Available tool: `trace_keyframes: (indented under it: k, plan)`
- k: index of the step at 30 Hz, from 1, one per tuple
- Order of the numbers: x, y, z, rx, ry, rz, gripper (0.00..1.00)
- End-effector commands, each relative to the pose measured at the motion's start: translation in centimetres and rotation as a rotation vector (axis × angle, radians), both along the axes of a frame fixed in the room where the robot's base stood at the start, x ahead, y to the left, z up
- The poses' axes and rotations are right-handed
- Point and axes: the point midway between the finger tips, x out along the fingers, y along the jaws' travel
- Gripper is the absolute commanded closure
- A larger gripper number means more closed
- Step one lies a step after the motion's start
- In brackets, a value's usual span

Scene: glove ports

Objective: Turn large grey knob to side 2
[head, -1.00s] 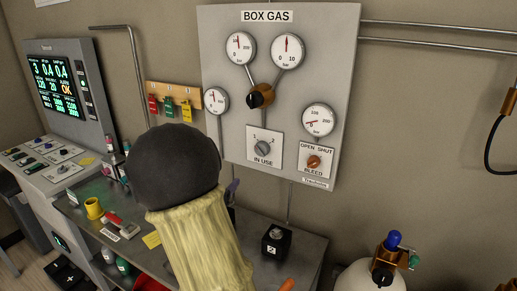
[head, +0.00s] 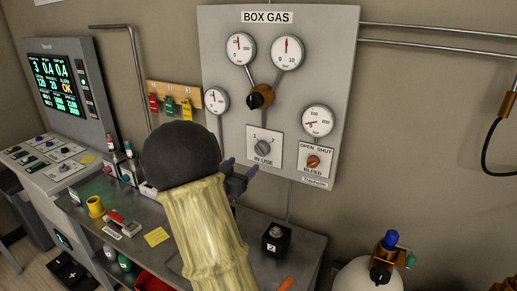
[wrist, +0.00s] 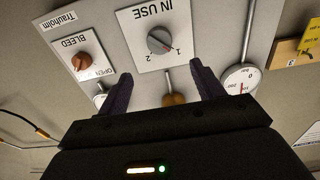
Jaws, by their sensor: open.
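The large grey knob (head: 263,148) sits on the white IN USE plate (head: 276,157), low on the BOX GAS panel, with marks 1 and 2 above it. In the wrist view, which is upside down, the knob (wrist: 160,40) shows at top centre, and its pointer appears to lie toward 1. My gripper (head: 240,168) is open and empty, just left of and below the plate in the head view. In the wrist view its two dark fingers (wrist: 161,80) are spread wide, apart from the knob.
An orange BLEED knob (head: 313,162) is right of the IN USE plate. A black and brass regulator knob (head: 261,96) is above, with several gauges around. Key tags (head: 170,106) hang at left. A bench (head: 300,254) with a black block (head: 276,243) lies below.

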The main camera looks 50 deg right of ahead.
Motion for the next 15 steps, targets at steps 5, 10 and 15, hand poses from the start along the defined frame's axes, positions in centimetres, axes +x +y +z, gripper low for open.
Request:
trace_keyframes:
  k: [5,10,15]
  plan:
    - [0.8,-3.2,0.2,0.0,0.001,-0.003,0.33]
    - [1.7,-6.1,0.3,0.001,0.001,-0.003,0.33]
    - [2.5,-8.9,0.2,0.001,0.001,-0.003,0.33]
